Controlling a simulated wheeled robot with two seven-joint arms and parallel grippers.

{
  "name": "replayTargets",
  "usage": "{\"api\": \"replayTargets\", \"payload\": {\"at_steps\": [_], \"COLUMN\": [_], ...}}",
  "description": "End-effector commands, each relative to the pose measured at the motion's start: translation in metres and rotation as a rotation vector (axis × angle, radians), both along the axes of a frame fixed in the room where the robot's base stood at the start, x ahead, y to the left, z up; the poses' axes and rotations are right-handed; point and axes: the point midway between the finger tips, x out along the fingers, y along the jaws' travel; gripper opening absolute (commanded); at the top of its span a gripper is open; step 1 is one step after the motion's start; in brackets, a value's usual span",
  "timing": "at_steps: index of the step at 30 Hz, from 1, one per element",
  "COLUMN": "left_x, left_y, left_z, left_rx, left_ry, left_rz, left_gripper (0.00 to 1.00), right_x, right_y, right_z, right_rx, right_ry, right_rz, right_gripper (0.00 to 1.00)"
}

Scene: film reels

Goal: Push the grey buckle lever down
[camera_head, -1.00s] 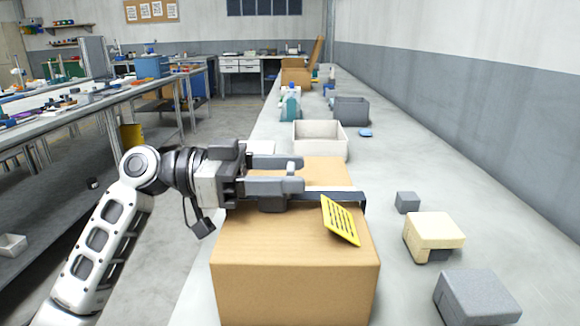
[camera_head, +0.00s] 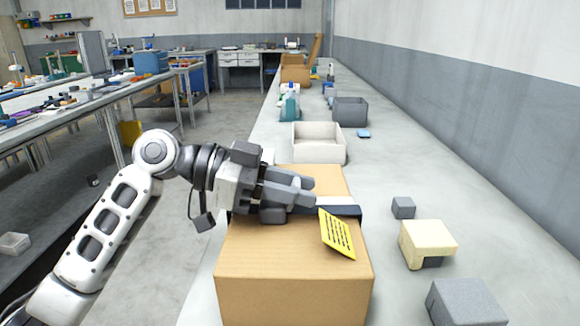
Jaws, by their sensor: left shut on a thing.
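A cardboard box (camera_head: 295,285) stands on the near end of the grey bench. A dark strap (camera_head: 345,210) runs across its top, with a yellow tag (camera_head: 337,235) hanging over the near side. My left gripper (camera_head: 308,192) is low over the strap, at the left and middle of the box top, tilted, its fingers pointing right. It is shut on the grey buckle lever, which is mostly hidden by the grey fingers. I cannot make out the lever's exact angle. My right gripper is not in view.
A cream bin (camera_head: 319,155) and a grey bin (camera_head: 350,111) stand behind the box. To the right lie a small grey block (camera_head: 403,207), a cream block (camera_head: 428,238) and a larger grey block (camera_head: 465,302). The bench between the box and these blocks is free.

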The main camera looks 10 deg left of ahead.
Motion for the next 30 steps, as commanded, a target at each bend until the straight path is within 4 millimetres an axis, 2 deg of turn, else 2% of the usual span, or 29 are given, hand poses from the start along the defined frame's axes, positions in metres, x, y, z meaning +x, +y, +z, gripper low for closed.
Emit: {"api": "replayTargets", "payload": {"at_steps": [1,5,10,20,21,23,30], "left_x": [0.000,0.001,0.001,0.001,0.001,0.001,0.001], "left_y": [-0.001,-0.005,-0.006,-0.006,-0.006,-0.006,-0.006], "left_z": [0.011,0.008,0.001,-0.003,-0.003,-0.003,-0.003], "left_rx": [0.055,0.160,0.228,0.236,0.236,0.235,0.235], "left_ry": [0.010,0.032,0.048,0.048,0.048,0.048,0.048], "left_rz": [-0.001,-0.001,0.000,0.001,0.001,0.001,0.000], "left_gripper": [0.06,0.06,0.06,0.06,0.37,0.51,0.51], "right_x": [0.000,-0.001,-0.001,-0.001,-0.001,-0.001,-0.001], "right_y": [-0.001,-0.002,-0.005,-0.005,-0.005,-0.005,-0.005], "right_z": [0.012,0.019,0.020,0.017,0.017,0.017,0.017], "right_rx": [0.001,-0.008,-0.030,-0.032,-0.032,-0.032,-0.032], "right_ry": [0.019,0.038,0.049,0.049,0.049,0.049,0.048], "right_rz": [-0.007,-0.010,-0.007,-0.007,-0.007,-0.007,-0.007], "right_gripper": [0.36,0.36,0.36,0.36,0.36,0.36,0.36]}}
